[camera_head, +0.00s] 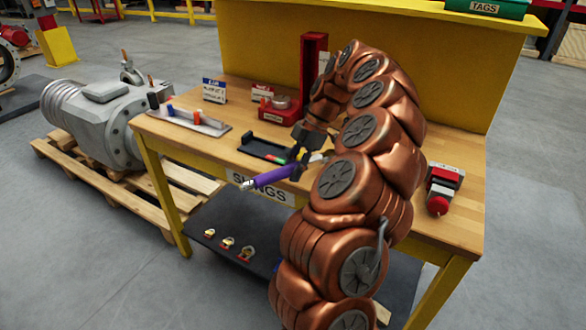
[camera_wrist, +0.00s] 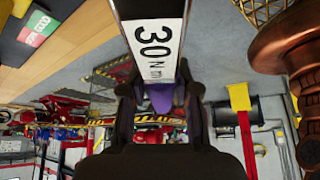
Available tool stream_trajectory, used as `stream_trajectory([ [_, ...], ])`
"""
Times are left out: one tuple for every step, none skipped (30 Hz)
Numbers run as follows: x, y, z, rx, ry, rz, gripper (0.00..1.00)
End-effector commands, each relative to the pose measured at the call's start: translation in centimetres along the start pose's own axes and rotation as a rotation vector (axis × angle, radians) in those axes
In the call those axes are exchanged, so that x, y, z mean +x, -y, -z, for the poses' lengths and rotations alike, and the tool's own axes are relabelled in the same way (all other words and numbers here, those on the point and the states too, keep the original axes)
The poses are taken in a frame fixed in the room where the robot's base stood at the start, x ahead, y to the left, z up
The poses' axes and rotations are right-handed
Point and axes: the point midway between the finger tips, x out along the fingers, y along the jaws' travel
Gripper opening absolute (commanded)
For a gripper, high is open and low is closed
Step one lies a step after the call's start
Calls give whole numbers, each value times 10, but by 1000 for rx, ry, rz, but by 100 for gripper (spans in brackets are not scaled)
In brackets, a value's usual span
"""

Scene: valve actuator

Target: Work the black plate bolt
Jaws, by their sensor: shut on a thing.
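My gripper (camera_head: 300,158) is above the front of the workbench, shut on a torque wrench (camera_head: 272,176) with a purple grip and a silver tip pointing down-left past the bench's front edge. In the wrist view, my gripper (camera_wrist: 160,115) holds the wrench, whose white label (camera_wrist: 156,45) reads "30 N m". A grey valve actuator (camera_head: 100,115) lies on a wooden pallet at the left. I cannot make out a black plate bolt in either view.
The wooden workbench (camera_head: 455,215) carries a black tray (camera_head: 258,149), a grey tray (camera_head: 195,121) with coloured pieces, small signs, a red stand (camera_head: 310,62) and a red-and-grey device (camera_head: 441,188). Several padlocks lie on the lower shelf (camera_head: 205,225). Floor ahead of the pallet is clear.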

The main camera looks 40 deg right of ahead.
Motion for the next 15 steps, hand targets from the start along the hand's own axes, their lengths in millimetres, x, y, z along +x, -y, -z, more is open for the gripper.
stream_trajectory([
  [1,0,0,0,0,-1,0],
  [1,0,-1,0,0,-1,0],
  [2,0,-1,0,0,-1,0],
  [2,0,-1,0,0,-1,0],
  [2,0,-1,0,0,-1,0],
  [3,0,-2,0,0,-1,0],
  [3,0,-2,0,0,-1,0],
  [4,0,-2,0,0,-1,0],
  [4,0,-2,0,0,-1,0],
  [5,0,-3,0,0,-1,0],
  [5,0,-3,0,0,-1,0],
  [4,0,-2,0,0,-1,0],
  [4,0,-2,1,0,-2,0],
  [4,0,-2,2,0,-3,0],
  [4,-1,-3,5,0,-5,0],
])
